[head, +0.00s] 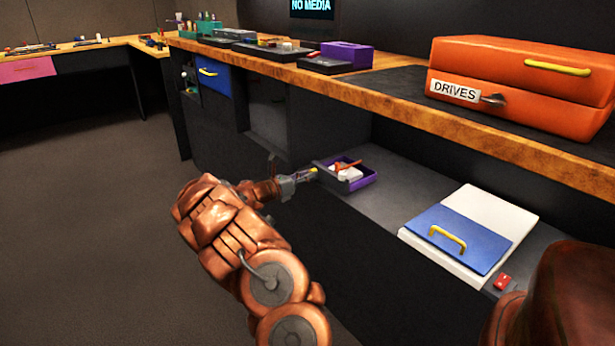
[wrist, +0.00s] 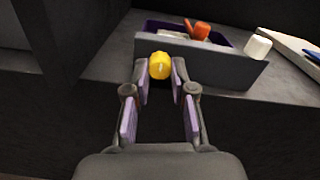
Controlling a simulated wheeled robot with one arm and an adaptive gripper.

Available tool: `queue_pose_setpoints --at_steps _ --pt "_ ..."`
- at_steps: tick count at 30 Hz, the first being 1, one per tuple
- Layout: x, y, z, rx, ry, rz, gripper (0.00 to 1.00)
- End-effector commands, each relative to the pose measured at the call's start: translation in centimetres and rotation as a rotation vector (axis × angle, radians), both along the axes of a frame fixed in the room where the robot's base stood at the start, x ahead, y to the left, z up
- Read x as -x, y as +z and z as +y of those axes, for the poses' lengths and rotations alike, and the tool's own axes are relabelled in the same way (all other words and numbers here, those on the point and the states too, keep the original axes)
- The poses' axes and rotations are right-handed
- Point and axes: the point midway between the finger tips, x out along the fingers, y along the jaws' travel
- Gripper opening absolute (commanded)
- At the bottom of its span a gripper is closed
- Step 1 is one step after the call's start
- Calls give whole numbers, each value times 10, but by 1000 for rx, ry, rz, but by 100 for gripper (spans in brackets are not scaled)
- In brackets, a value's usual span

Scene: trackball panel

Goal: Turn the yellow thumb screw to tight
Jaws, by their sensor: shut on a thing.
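The yellow thumb screw (wrist: 160,65) sits on the front face of a grey and purple box (wrist: 210,68), at its left end in the wrist view. My gripper (wrist: 160,72) has its fingers on either side of the screw and is shut on it. In the head view my gripper (head: 305,176) reaches the left end of the box (head: 355,185), and a small bit of yellow shows between the fingertips. The screw's exact turn cannot be read.
The box holds an orange-red item (head: 347,164) and white pieces. A white case with a blue lid (head: 455,237) lies to the right on the lower shelf. The wooden counter (head: 480,132) overhangs above, with an orange DRIVES case (head: 520,80).

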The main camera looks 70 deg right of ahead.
Motion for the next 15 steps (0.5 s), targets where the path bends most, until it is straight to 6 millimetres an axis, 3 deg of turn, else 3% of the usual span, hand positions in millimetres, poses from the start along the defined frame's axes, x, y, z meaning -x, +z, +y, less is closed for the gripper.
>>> queue_pose_setpoints --at_steps 6,7,15 --pt "-1 0 0 1 2 0 0" --pt "-1 0 0 1 2 0 25" --pt "0 0 0 0 1 0 49"
